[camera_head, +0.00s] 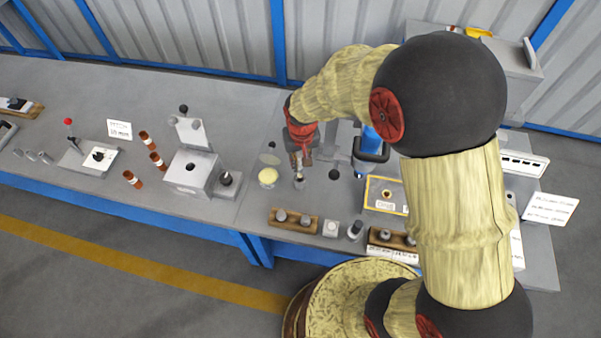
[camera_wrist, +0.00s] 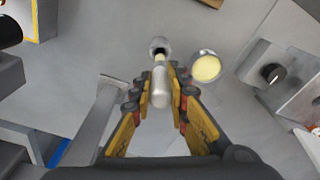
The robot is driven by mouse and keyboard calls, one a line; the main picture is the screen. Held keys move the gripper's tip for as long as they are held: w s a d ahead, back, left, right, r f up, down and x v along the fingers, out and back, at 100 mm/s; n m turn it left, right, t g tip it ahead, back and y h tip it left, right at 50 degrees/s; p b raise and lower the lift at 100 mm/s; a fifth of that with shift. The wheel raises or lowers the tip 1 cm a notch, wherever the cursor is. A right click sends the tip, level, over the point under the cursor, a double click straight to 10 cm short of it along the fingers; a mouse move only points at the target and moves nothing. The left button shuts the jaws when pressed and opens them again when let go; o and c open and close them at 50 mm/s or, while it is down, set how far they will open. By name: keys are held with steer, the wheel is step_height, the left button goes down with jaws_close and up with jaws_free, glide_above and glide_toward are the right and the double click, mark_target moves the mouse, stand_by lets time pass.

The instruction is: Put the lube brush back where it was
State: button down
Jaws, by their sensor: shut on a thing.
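My gripper (camera_head: 299,158) points down over the bench. It is shut on the lube brush (camera_wrist: 160,88), a slim piece with a silver-grey handle, held between the fingertips in the wrist view. The brush also shows below the fingers in the head view (camera_head: 299,177). Its far end is at a small round dark-mouthed holder (camera_wrist: 158,46); I cannot tell how far the end is inside. A round pot with pale yellow contents (camera_wrist: 206,67) stands right of the brush in the wrist view. The pot is left of my gripper in the head view (camera_head: 268,176).
A grey block fixture (camera_head: 190,172) stands left of the pot. A wooden rack with grey knobs (camera_head: 293,221) lies at the front edge. A yellow-framed box (camera_head: 385,194) and a blue-and-black device (camera_head: 372,145) stand to the right.

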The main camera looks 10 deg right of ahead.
mark_target(300, 169)
steer(key=shift+f+b, duration=0.6)
steer(key=shift+f, duration=2.6)
steer(key=shift+f, duration=0.1)
steer(key=c, duration=1.8)
jaws_free()
steer(key=shift+o, duration=0.4)
